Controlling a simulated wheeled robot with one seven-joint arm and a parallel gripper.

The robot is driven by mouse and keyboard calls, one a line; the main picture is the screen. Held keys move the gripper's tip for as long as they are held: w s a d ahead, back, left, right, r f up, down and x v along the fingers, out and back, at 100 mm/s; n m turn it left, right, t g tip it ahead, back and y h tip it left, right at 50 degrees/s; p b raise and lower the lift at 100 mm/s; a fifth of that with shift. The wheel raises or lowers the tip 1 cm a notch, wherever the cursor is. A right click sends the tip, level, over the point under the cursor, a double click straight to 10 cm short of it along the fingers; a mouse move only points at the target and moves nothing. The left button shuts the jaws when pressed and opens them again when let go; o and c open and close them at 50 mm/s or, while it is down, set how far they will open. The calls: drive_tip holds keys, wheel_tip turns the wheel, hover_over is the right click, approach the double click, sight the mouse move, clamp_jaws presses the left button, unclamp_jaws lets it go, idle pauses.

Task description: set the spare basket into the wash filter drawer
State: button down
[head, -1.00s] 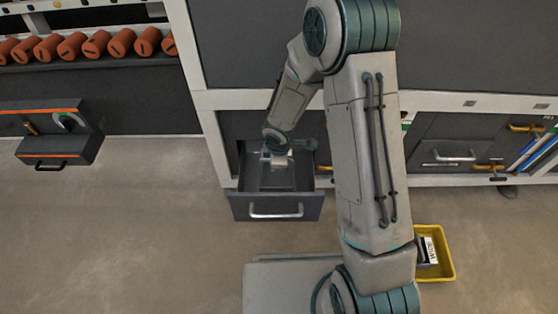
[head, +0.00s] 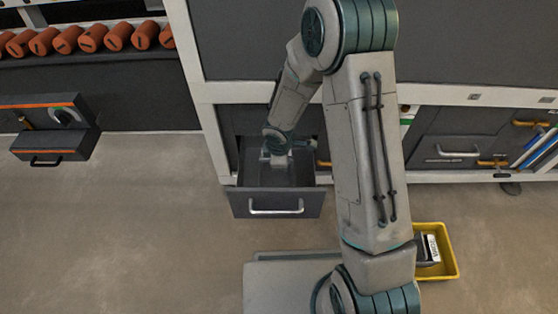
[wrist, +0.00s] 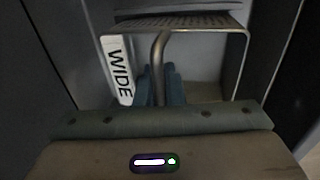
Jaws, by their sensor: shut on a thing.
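The wash filter drawer (head: 275,203) is pulled open at the bottom of the dark machine, with a silver bar handle on its front. My gripper (wrist: 160,88) is shut on the bent metal handle of the basket (wrist: 190,20). The basket has a perforated plate, a thin metal frame and a white label reading "WIDE" (wrist: 118,68). In the head view my gripper (head: 277,160) is low over the back part of the open drawer. The basket is mostly hidden there by my wrist. I cannot tell whether it touches the drawer floor.
A yellow tray (head: 449,272) on the floor at right holds a dark item with a white label (head: 433,247). Dark drawer walls stand close on both sides in the wrist view. Floor at left is clear.

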drive_tip(key=shift+f+b, duration=0.75)
drive_tip(key=shift+f, duration=0.15)
drive_tip(key=c, duration=1.5)
unclamp_jaws()
drive_tip(key=shift+o, duration=0.2)
drive_tip(key=shift+r, duration=0.1)
wheel_tip(320, 180, up, 14)
drive_tip(key=s+p, duration=0.2)
drive_tip(key=p, duration=0.6)
drive_tip(key=shift+s+f, duration=0.25)
drive_tip(key=shift+s, duration=0.1)
drive_tip(key=shift+s, duration=0.1)
